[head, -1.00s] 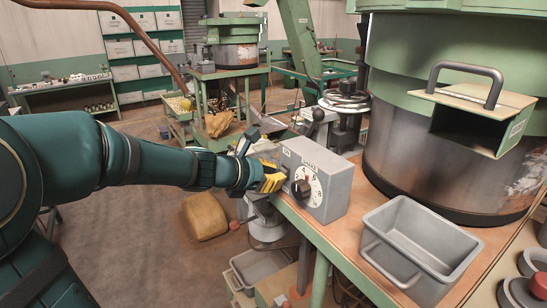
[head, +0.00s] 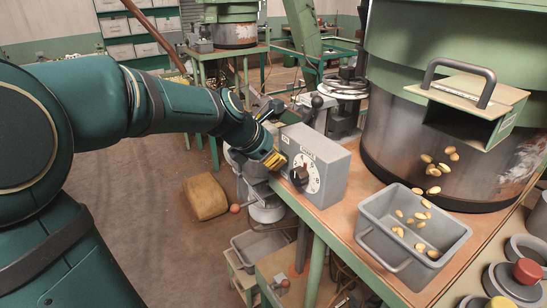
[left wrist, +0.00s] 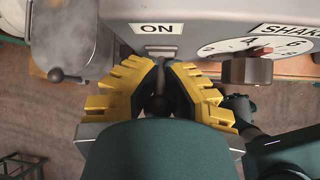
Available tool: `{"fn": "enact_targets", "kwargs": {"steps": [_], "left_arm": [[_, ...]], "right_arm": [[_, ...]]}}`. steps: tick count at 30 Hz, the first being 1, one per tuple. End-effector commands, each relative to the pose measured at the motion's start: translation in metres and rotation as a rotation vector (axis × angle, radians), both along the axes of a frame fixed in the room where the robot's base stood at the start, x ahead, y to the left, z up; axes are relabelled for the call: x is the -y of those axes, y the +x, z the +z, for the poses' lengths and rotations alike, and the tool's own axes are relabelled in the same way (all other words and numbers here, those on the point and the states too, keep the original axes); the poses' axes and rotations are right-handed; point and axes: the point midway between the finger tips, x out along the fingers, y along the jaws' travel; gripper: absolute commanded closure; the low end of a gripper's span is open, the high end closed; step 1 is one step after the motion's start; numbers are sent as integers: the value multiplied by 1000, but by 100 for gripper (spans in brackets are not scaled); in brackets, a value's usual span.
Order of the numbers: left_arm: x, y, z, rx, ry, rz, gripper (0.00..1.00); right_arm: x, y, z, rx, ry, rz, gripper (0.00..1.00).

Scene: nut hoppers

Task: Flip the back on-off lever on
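The grey control box (head: 318,165) stands on the table edge, with a dial and a black knob. In the left wrist view, its "ON" label (left wrist: 157,28) shows above my left gripper. My left gripper (head: 276,160) is at the box's left side; its yellow fingers also show in the left wrist view (left wrist: 160,78). A lever with a dark round knob (left wrist: 157,106) lies between the fingers, partly hidden. A narrow gap shows between the fingers; whether they grip the lever is unclear. Nuts (head: 440,165) fall from the hopper chute (head: 470,115) into the grey bin (head: 375,240). My right gripper is out of view.
The big hopper drum (head: 395,130) stands right of the box. A red-knobbed lever (head: 235,208) sticks out left of the table. A tan sack (head: 206,197) lies on the floor. Round jars (head: 510,280) stand at the lower right.

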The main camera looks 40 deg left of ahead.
Motion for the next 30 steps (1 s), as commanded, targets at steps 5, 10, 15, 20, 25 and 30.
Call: {"fn": "enact_targets", "kwargs": {"steps": [5,10,15,20,25,30], "left_arm": [[0,-1,-2,-20,2,-1,100],[0,-1,-2,-22,2,-1,100],[0,-1,-2,-21,2,-1,100],[0,-1,-1,-21,3,-2,61],[0,0,0,-18,4,-1,61],[0,-2,2,-17,5,-1,61]], "right_arm": [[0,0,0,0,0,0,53],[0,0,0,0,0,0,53],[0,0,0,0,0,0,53],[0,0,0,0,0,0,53],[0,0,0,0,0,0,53],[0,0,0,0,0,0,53]]}}
